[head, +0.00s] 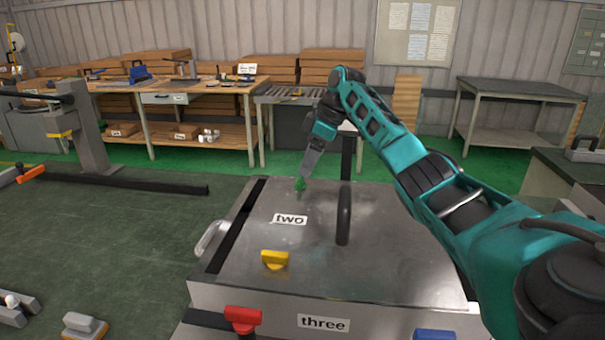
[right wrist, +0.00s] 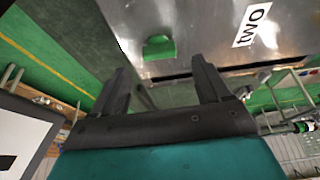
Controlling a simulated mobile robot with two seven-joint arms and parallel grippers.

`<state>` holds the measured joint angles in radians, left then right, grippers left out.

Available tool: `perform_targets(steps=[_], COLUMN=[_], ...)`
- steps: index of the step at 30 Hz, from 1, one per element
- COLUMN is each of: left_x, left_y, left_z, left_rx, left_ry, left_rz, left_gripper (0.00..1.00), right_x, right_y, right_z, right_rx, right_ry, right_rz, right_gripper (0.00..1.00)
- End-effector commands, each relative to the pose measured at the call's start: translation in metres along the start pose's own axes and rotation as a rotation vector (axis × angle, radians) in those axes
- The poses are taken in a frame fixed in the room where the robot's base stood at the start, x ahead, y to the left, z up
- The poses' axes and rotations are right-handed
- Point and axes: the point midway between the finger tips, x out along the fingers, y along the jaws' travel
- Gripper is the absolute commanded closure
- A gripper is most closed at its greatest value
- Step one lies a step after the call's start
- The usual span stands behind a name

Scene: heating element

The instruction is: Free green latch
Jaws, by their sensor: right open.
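The green latch (head: 300,184) sits near the far left edge of the metal box lid (head: 380,245), beyond the label "two" (head: 290,219). My right gripper (head: 305,175) reaches down to it from above in the head view. In the right wrist view my right gripper (right wrist: 163,70) has its two fingers wide apart, and nothing is held. The green latch (right wrist: 158,47) lies just past the fingertips, between their lines and nearer the left finger; whether they touch is unclear. My left gripper is out of view.
A black upright handle (head: 343,215) stands on the lid, right of the latch. A yellow latch (head: 274,259) is nearer on the lid. A red latch (head: 243,318) and blue latch (head: 435,335) are at the front. A side handle (head: 210,238) projects left.

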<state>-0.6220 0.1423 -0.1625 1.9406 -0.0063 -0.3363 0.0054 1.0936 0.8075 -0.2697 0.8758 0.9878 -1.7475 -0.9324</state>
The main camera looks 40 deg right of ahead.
Motion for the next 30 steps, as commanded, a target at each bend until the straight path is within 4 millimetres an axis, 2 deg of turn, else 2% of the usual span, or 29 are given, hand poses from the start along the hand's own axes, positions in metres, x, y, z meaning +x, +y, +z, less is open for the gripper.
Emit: perform_targets(steps=[1, 3, 9, 20, 30], left_x=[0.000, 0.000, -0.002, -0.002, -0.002], left_y=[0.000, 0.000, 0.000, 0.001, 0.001], left_z=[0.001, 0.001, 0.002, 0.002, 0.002], left_rx=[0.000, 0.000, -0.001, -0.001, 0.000], left_ry=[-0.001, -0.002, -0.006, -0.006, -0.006], left_rz=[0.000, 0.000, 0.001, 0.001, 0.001], left_gripper=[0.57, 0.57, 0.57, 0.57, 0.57], right_x=[0.011, 0.022, 0.043, 0.047, 0.047], right_y=[-0.001, -0.001, 0.000, 0.000, 0.000], right_z=[0.000, 0.000, 0.000, 0.000, 0.000], right_rx=[0.000, 0.000, -0.001, 0.000, 0.000], right_ry=[-0.002, -0.001, 0.000, 0.000, 0.000], right_rz=[-0.004, -0.003, -0.001, 0.000, 0.000], right_gripper=[0.23, 0.23, 0.23, 0.23, 0.56])
